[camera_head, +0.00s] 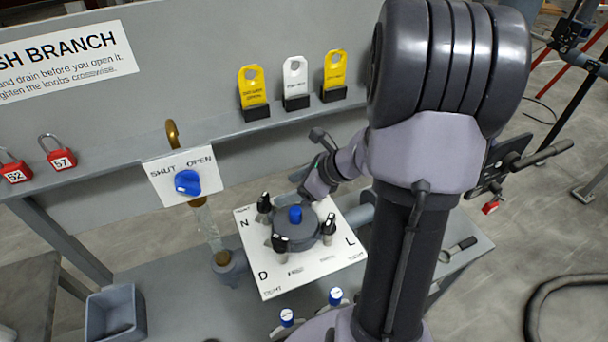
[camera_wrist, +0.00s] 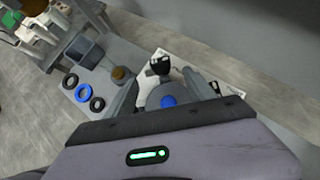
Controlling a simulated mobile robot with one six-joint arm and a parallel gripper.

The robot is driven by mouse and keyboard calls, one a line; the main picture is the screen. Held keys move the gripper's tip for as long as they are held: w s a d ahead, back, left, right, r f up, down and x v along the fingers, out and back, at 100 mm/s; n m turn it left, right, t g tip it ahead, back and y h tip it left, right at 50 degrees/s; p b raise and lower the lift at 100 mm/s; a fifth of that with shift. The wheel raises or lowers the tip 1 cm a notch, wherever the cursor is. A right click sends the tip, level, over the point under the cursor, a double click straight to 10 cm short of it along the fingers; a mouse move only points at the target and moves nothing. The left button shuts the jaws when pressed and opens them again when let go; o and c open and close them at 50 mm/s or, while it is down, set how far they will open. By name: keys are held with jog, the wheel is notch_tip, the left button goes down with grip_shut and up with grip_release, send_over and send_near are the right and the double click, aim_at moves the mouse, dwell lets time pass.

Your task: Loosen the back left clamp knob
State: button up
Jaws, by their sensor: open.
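The filter housing lid (camera_head: 297,236) has a blue cap (camera_head: 295,214) at its middle and sits on a white plate (camera_head: 300,284). Black clamp knobs stand around it. The back left clamp knob (camera_head: 264,203) stands upright near the letter N. A front knob (camera_head: 279,243) and a right knob (camera_head: 329,225) also show; the back right is hidden by my arm. My gripper (camera_head: 306,192) is over the back side of the lid. In the wrist view, my open fingers straddle the blue cap, and a knob (camera_wrist: 160,66), apparently the back left one, shows beyond the fingertips with no visible contact.
A blue valve handle (camera_head: 187,182) is on the SHUT/OPEN panel at left, above a clear pipe (camera_head: 207,228). A grey bin (camera_head: 115,312) stands at lower left. Rings (camera_wrist: 83,93) lie on the bench.

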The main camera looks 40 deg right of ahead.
jog(key=v, duration=0.6)
jog(key=shift+p, duration=0.45)
